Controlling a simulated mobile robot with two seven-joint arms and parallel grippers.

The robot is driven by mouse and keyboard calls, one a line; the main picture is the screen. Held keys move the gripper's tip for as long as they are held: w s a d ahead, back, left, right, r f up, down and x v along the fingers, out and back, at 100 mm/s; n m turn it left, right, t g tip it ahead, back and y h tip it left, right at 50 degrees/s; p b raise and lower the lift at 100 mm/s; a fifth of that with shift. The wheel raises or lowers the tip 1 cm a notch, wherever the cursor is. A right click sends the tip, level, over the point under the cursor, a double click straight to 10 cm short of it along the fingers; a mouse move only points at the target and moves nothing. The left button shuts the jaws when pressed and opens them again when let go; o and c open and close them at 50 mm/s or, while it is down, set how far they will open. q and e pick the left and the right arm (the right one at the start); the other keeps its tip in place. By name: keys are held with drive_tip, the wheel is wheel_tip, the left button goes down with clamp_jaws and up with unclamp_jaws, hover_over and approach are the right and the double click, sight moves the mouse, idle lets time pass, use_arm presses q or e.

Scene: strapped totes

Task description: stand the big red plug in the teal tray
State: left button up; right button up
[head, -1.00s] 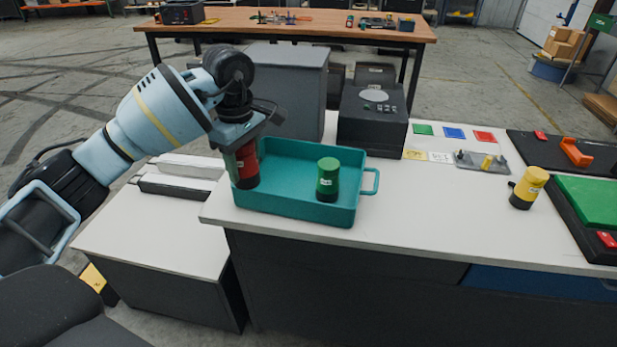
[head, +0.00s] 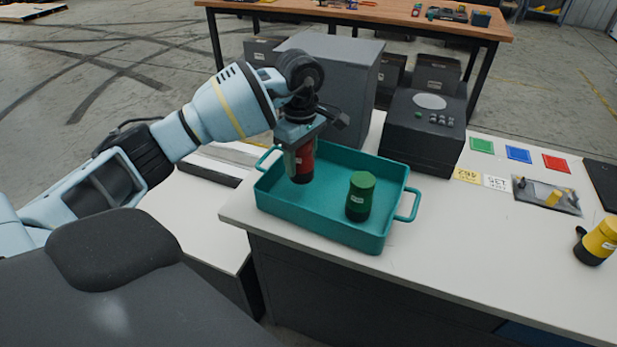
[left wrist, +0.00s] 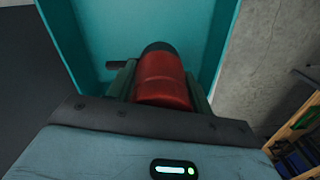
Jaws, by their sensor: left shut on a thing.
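The big red plug (head: 305,161), with a dark lower end, is upright in my left gripper (head: 300,148). My left gripper is shut on it, and its fingers hide part of the plug's sides. The plug is over the left part of the teal tray (head: 330,227); I cannot tell whether its lower end touches the tray floor. In the left wrist view the red plug (left wrist: 163,80) sits between the fingers, with teal tray surfaces around it. My right gripper is not in view.
A green plug (head: 361,195) stands in the tray, right of the red one. A dark box with a round pale top (head: 425,130) stands behind the tray. A yellow plug (head: 599,240) is at the far right. The white tabletop (head: 470,235) between is clear.

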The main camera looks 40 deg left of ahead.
use_arm(q)
drive_tip(key=shift+f, duration=2.55)
drive_tip(key=shift+f, duration=0.1)
drive_tip(key=o, duration=1.2)
drive_tip(key=shift+c, duration=0.2)
wheel_tip(320, 180, up, 12)
drive_tip(key=shift+r, duration=0.1)
